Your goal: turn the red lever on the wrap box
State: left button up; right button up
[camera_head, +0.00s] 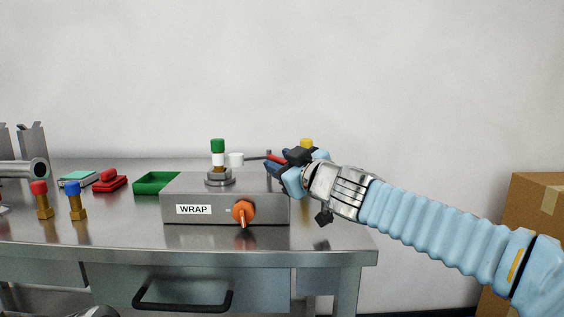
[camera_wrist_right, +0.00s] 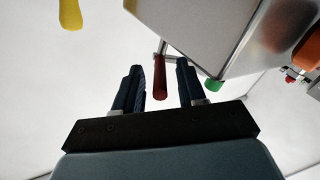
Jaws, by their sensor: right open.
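The grey wrap box (camera_head: 270,207) with a white WRAP label stands on the metal table. Its red lever (camera_head: 277,159) sticks out at the box's right side on a thin metal rod, partly hidden by my right gripper. My right gripper (camera_head: 284,166) is open at the lever, above the box's right end. In the right wrist view the red lever (camera_wrist_right: 160,77) lies between the two dark fingers of my right gripper (camera_wrist_right: 160,90), with a gap on each side. My left gripper is not in view.
An orange knob (camera_head: 243,211) is on the box front. A green-capped piece (camera_head: 218,147) stands on the box top. A green tray (camera_head: 156,183), a red block (camera_head: 109,182), and red-capped (camera_head: 41,199) and blue-capped (camera_head: 75,201) brass pieces stand left. A yellow-topped post (camera_head: 307,143) is behind my gripper.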

jog(key=shift+w+a, duration=0.1)
jog(key=shift+w, duration=0.05)
jog(key=shift+c, duration=0.4)
grip_shut()
